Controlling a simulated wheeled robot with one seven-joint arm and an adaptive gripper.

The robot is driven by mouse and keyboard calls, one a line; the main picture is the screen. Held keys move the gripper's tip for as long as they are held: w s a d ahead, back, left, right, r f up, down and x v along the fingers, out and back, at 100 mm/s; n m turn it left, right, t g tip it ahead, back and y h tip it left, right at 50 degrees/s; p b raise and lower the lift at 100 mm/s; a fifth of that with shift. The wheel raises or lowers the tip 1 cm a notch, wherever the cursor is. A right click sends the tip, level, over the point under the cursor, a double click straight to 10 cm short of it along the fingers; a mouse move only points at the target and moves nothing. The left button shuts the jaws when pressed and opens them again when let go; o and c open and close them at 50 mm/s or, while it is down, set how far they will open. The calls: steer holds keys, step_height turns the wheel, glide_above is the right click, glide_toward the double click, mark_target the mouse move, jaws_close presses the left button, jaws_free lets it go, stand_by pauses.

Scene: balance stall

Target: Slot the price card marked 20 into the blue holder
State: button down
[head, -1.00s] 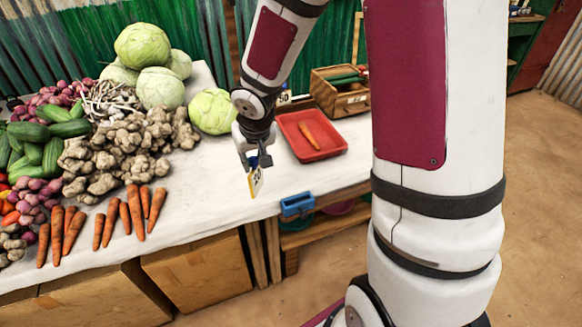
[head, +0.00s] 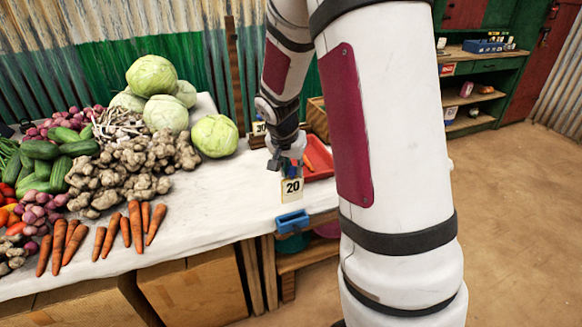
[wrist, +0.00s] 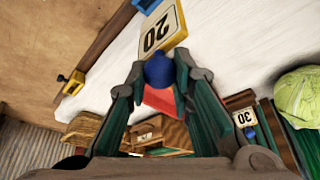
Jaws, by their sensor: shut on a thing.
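The price card marked 20 (head: 292,189) is white with a yellow edge. It hangs upright below my gripper (head: 287,164), its number facing the head camera. In the wrist view my gripper (wrist: 160,69) is shut on the card's blue knob (wrist: 158,73), and the card (wrist: 160,33) extends beyond the fingertips. The blue holder (head: 292,220) sits at the table's front edge, just below the card in the head view, with a gap between them. Part of the holder (wrist: 144,5) shows at the top of the wrist view.
A red tray (head: 320,170) lies behind the gripper, partly hidden by my arm. A card marked 30 (head: 259,128) stands near a cabbage (head: 214,136). Several carrots (head: 134,226) and other vegetables cover the table's left side. The white tabletop (head: 215,215) left of the holder is clear.

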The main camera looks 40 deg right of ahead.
mark_target(291, 186)
steer(key=shift+f+b, duration=1.65)
steer(key=shift+f, duration=1.05)
steer(key=shift+f+b, duration=1.25)
steer(key=shift+b, duration=0.5)
